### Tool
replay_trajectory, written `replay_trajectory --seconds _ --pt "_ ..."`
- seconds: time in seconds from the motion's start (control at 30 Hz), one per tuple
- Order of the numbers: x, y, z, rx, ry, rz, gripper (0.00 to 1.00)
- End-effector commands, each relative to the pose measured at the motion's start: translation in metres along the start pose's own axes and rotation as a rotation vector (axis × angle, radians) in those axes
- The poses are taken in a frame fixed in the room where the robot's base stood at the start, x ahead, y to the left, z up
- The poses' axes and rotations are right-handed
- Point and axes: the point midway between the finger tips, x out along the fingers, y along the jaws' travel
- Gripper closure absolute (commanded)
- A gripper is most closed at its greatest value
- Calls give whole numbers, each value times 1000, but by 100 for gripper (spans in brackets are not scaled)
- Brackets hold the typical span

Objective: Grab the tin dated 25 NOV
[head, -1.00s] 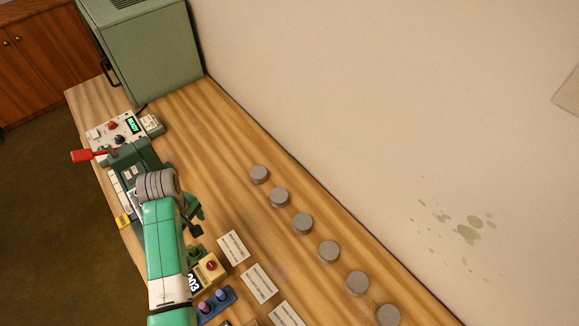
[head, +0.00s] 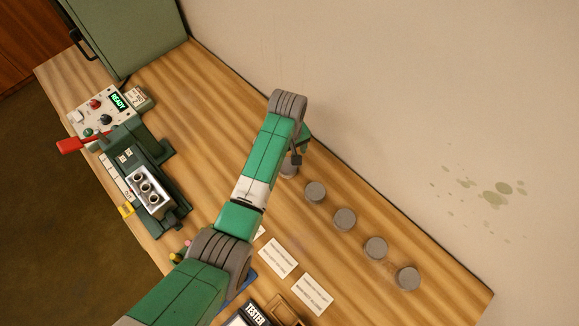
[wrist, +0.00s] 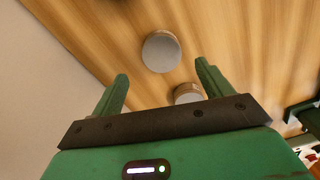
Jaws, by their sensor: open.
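Several round grey tins stand in a row along the wall side of the table, among them a tin (head: 315,191), another tin (head: 344,219) and the tin at the near end (head: 406,278). No date is readable on any of them. My gripper (head: 297,157) is over the far part of the row, partly covering a tin (head: 288,170) there. In the wrist view my gripper (wrist: 163,82) is open and empty. One tin (wrist: 161,51) shows beyond and between the fingertips. Another tin (wrist: 187,94) is partly hidden by the gripper's dark bar.
A dark green machine with a red lever (head: 70,146) and a READY display (head: 118,102) stands at the left. White cards (head: 278,257) lie near the front, beside a TESTER box (head: 254,313). The wall (head: 400,120) rises close behind the tins.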

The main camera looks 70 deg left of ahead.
Motion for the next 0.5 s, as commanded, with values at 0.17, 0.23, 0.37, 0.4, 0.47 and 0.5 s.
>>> replay_trajectory --seconds 0.17,0.23,0.37,0.4,0.47,0.5 --pt "29 -5 6 1 -2 -4 22" --pt "41 -5 6 0 -2 -3 22" --pt "50 -5 6 0 -1 -1 22" --pt "51 -5 6 0 0 -1 22" --pt "51 -5 6 0 0 0 22" --pt "51 -5 6 0 0 0 22"
